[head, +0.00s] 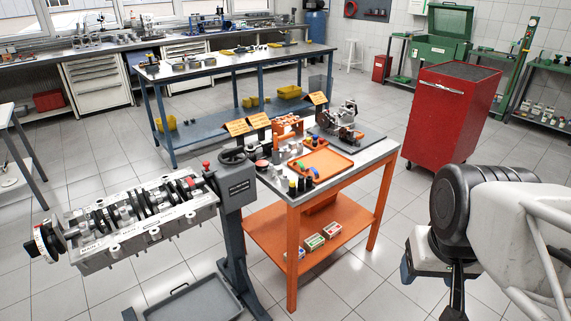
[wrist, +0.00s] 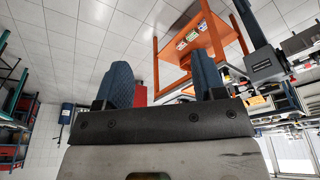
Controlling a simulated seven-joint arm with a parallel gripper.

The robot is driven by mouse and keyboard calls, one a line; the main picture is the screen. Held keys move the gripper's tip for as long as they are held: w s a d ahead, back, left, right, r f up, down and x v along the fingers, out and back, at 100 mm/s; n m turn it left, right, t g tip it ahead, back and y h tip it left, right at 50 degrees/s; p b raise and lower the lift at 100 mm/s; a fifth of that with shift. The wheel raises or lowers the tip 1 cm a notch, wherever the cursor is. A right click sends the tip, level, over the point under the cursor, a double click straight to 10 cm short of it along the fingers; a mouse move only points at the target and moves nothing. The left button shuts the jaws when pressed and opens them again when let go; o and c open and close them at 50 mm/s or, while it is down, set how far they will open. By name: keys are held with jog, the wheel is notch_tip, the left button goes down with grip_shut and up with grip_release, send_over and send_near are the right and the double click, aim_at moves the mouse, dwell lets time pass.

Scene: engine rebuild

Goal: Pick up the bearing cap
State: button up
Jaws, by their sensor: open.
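My gripper (wrist: 162,78) is open and empty in the wrist view, with its two blue-padded fingers wide apart. In the head view my arm is at the lower right, in the air to the right of the orange-legged bench (head: 293,198). I cannot single out the bearing cap with certainty; small metal parts stand on that bench, well left of my gripper. An engine block (head: 145,232) with a crankshaft is held on a grey stand (head: 238,205) at the left.
An orange tray (head: 325,164) lies on the bench, with orange signs (head: 237,128) and a metal assembly (head: 338,118) behind. Small boxes (head: 314,242) sit on its lower shelf. A red cabinet (head: 450,115) stands behind right. A grey floor tray (head: 190,303) lies below the engine.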

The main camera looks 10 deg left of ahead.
jog(key=shift+c, duration=0.7)
